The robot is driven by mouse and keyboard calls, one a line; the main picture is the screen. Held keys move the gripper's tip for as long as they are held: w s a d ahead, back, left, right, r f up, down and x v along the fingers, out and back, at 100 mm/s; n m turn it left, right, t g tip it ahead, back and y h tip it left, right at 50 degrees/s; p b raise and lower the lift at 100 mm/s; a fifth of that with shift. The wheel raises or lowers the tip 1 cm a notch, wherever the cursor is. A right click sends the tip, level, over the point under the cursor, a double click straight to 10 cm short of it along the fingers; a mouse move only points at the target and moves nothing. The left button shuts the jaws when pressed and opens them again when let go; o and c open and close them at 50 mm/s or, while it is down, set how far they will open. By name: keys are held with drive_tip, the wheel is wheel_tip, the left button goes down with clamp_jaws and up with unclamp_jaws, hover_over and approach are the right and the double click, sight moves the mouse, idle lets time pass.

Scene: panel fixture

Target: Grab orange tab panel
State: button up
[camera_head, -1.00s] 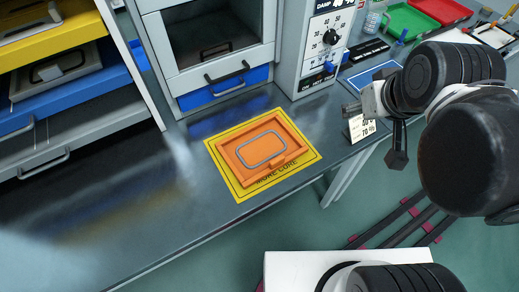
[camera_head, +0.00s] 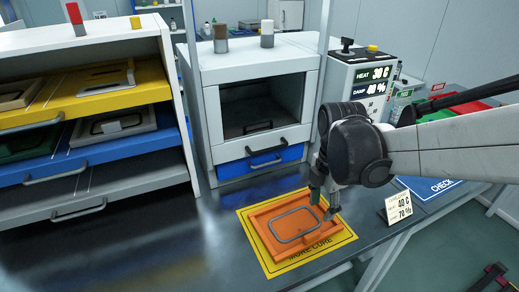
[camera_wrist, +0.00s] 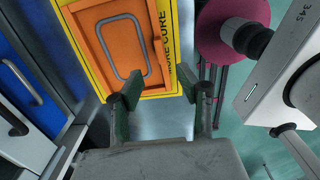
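The orange panel (camera_head: 268,237) lies flat on a yellow mat (camera_head: 255,262) marked "MORE CORE" or similar, on the grey bench. It has a grey rounded rectangular outline on top. In the wrist view, the orange panel (camera_wrist: 100,52) is at the upper left, just beyond my fingers. My gripper (camera_head: 324,203) points down near the panel's right far corner in the head view. In the wrist view, my gripper (camera_wrist: 160,98) is open, with two dark green fingers well apart and nothing between them. Whether a finger touches the panel cannot be told.
A chamber with a dark window and blue drawer (camera_head: 262,163) stands behind the mat. A shelf rack (camera_head: 85,175) with trays is at left. A "40 C, 70 %" card (camera_head: 398,207) and a blue "CHECK" mat (camera_head: 428,187) are at right. Bench left of the mat is clear.

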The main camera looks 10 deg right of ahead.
sight(313, 234)
wheel_tip(313, 234, down, 9)
drive_tip(key=shift+a+r+b, duration=0.1)
drive_tip(key=shift+r+b, duration=0.1)
drive_tip(key=shift+b, duration=0.6)
drive_tip(key=shift+a+f+b, duration=0.15)
drive_tip(key=shift+f+b, duration=0.15)
drive_tip(key=shift+f, duration=1.1)
drive_tip(key=shift+a+f+b, duration=0.15)
drive_tip(key=shift+f+b, duration=0.15)
drive_tip(key=shift+f, duration=1.05)
clamp_jaws()
